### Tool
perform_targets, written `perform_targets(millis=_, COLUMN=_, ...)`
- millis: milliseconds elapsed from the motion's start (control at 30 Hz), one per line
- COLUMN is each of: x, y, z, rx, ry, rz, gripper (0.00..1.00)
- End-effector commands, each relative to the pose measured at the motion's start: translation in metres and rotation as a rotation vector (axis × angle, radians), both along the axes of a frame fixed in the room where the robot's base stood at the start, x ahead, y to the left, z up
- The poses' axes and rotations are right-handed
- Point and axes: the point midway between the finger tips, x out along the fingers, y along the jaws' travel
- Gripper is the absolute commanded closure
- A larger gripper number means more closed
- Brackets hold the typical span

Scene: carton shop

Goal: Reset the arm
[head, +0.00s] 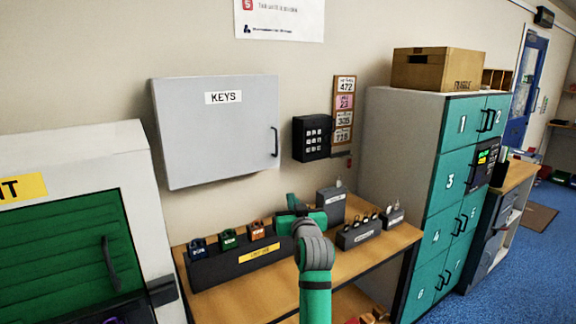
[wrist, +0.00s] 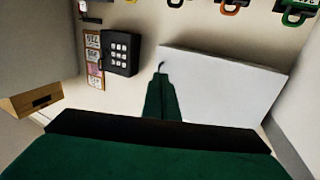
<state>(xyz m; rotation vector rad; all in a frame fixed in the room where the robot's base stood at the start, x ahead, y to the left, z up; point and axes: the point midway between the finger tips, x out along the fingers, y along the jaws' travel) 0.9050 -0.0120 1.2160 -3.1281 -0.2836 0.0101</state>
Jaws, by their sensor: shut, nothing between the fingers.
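My arm rises from the bottom of the head view, with a green link and a grey wrist joint over the wooden bench (head: 347,273). My green gripper (head: 292,200) is in front of the wall behind the bench, beside the grey box (head: 331,205). In the wrist view my gripper's fingers (wrist: 160,82) are together, with nothing between them. The white key cabinet (head: 217,140) is shut on the wall. It shows upside down behind the fingers in the wrist view (wrist: 225,85).
A black holder (head: 225,265) with several padlocks stands on the bench, left of my arm. A keypad (head: 312,138) hangs beside price-like tags (head: 343,110). Teal lockers (head: 450,190) stand at the right with a carton (head: 437,69) on top. A green shutter (head: 70,245) is at the left.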

Motion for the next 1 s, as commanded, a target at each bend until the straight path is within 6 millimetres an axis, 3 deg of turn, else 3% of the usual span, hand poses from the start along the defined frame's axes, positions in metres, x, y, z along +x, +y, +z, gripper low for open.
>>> perform_targets(millis=267, x=-0.009, y=0.001, z=-0.035, rx=0.013, ry=0.011, rz=-0.010, gripper=1.00)
perform_targets(millis=567, x=-0.030, y=0.003, z=-0.093, rx=0.035, ry=0.026, rz=-0.028, gripper=1.00)
perform_targets(millis=767, x=-0.061, y=0.005, z=-0.157, rx=0.054, ry=0.046, rz=-0.049, gripper=1.00)
perform_targets(millis=1000, x=-0.125, y=0.009, z=-0.247, rx=0.079, ry=0.073, rz=-0.085, gripper=1.00)
